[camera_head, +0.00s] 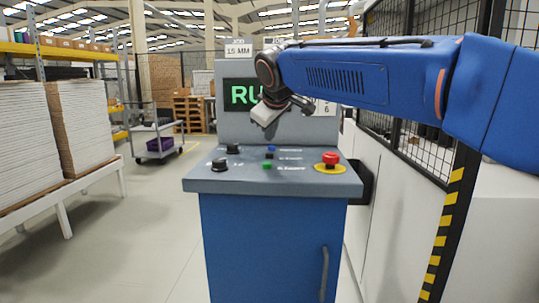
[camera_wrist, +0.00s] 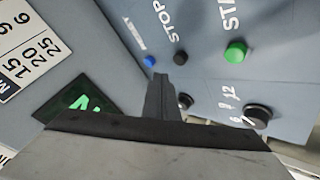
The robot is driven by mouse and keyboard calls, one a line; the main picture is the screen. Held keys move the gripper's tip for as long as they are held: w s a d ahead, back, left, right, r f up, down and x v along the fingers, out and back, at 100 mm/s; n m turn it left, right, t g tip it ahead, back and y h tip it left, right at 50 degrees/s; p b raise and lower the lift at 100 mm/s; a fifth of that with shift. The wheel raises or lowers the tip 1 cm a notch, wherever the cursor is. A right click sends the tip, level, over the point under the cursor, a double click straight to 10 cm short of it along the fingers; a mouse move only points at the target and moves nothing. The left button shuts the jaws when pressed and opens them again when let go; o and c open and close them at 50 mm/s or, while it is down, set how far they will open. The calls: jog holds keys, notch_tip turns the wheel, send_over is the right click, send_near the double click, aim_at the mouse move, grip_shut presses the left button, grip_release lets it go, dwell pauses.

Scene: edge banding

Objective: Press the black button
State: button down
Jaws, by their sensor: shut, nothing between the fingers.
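The black button (camera_wrist: 180,57) lies beside the word STOP in the wrist view, between a blue button (camera_wrist: 150,61) marked RESET and a green button (camera_wrist: 236,50) marked START. In the head view the black button (camera_head: 268,156) is a small dark spot between the blue and green ones. My gripper (camera_wrist: 161,77) is shut and empty. In the wrist view its tip shows just below the blue and black buttons. In the head view my wrist is above the panel, in front of the screen; the finger tips are not clear there. I see no contact with any button.
Two black knobs (camera_wrist: 258,115) (camera_wrist: 185,100) stand on the console. A red emergency button (camera_head: 330,159) on a yellow base is at the panel's right. The lit green screen (camera_head: 240,95) stands behind.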

jog(key=shift+f, duration=1.15)
dwell(1.3)
jog(key=shift+f, duration=0.8)
dwell(0.8)
jog(key=shift+r, duration=0.9)
jog(key=shift+r, duration=2.5)
